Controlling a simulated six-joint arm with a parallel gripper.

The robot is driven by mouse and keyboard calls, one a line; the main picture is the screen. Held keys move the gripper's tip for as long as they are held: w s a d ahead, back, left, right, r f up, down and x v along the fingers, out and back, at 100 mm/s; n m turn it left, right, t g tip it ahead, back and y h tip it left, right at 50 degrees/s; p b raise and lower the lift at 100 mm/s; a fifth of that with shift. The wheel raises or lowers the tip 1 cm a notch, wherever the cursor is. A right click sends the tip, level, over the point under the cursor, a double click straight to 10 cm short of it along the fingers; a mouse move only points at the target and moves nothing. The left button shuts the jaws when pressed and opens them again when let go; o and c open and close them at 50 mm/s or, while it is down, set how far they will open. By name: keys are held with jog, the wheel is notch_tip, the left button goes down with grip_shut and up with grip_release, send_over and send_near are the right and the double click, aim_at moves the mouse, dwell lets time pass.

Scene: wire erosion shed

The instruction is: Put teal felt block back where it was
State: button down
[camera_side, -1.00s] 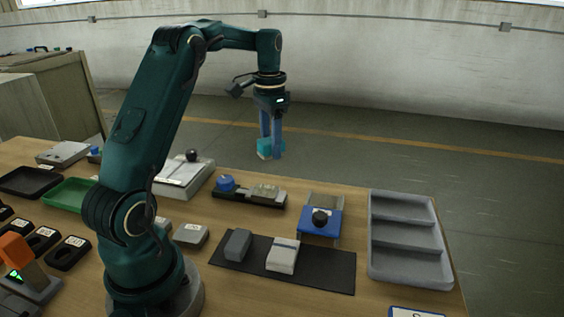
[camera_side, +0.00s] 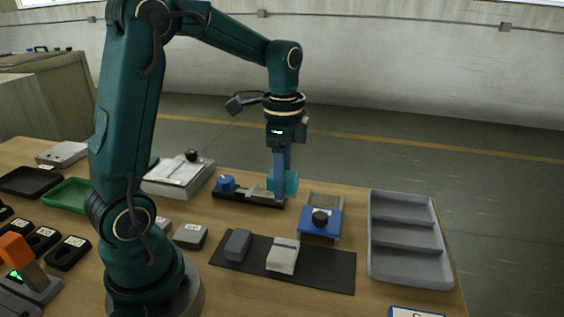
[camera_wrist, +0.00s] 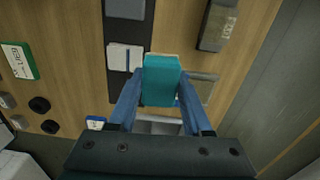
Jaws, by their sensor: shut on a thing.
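The teal felt block (camera_side: 291,182) is held between the two blue fingers of my gripper (camera_side: 281,188), which is shut on it. In the side view, the block hangs in front of the right end of the black rail fixture (camera_side: 235,195) with the blue knob; its height above the table is hard to judge. In the wrist view the teal block (camera_wrist: 161,78) stands out between the fingertips of my gripper (camera_wrist: 160,100), over the wooden table, and hides part of what lies below.
A dark mat (camera_side: 325,278) carries a grey block (camera_side: 237,245) and a pale block (camera_side: 283,257). A blue clamp fixture (camera_side: 320,231) with a black knob stands behind it. A grey compartment tray (camera_side: 407,275) is at the right. A white device (camera_side: 178,175) stands behind left.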

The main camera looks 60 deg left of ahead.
send_over(331, 268)
jog(key=shift+m, duration=0.3)
notch_tip(331, 268, down, 6)
jog(key=shift+f, duration=2.15)
jog(key=shift+c, duration=1.7)
grip_release()
jog(key=shift+f, duration=0.15)
